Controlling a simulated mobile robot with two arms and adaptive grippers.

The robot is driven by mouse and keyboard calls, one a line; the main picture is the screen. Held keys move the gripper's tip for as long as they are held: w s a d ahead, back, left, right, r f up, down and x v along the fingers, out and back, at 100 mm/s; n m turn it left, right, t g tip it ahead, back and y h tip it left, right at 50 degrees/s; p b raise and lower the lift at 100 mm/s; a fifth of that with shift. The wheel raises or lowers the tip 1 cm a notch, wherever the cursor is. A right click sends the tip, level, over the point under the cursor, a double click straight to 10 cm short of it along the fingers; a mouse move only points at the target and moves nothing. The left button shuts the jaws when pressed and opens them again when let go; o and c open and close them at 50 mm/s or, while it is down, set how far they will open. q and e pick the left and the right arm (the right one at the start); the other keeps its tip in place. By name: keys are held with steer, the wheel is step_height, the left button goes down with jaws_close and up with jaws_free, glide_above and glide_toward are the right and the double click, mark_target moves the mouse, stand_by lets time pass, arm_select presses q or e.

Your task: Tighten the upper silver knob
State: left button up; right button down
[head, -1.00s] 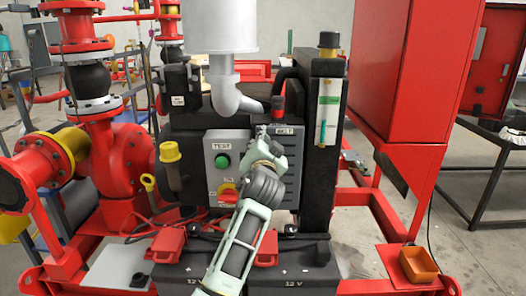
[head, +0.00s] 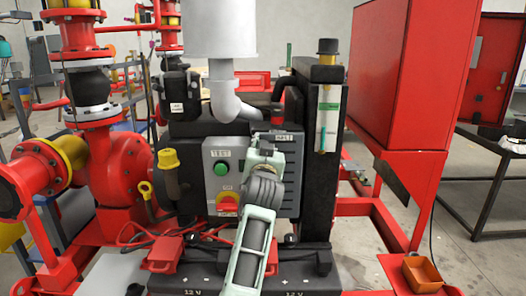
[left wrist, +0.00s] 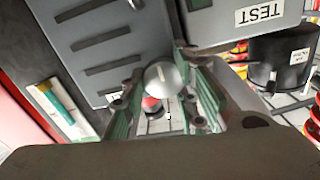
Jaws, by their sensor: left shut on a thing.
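My left gripper (head: 273,144) is at the upper part of the grey panel with slots, right of the TEST box. In the left wrist view, a rounded silver knob (left wrist: 163,77) sits between the green fingers of my left gripper (left wrist: 164,92), which is shut on it. In the head view the gripper hides the knob. My right gripper is not in view.
The grey TEST box (head: 222,185) with a green button and a red switch is close left of my gripper. A black column (head: 322,190) stands to the right. Batteries (head: 190,278) sit below. A red cabinet (head: 395,80) stands at far right.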

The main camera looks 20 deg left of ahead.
arm_select(q)
steer(key=shift+d, duration=0.15)
steer(key=o, duration=1)
steer(key=shift+w+d, duration=0.15)
steer(key=shift+w, duration=0.05)
steer(key=shift+o, duration=0.2)
steer(key=shift+a+r, duration=0.2)
steer(key=shift+r, duration=0.05)
step_height(320, 180, up, 9)
steer(key=shift+d+r, duration=0.15)
steer(key=shift+r, duration=0.05)
steer(key=shift+f, duration=0.1)
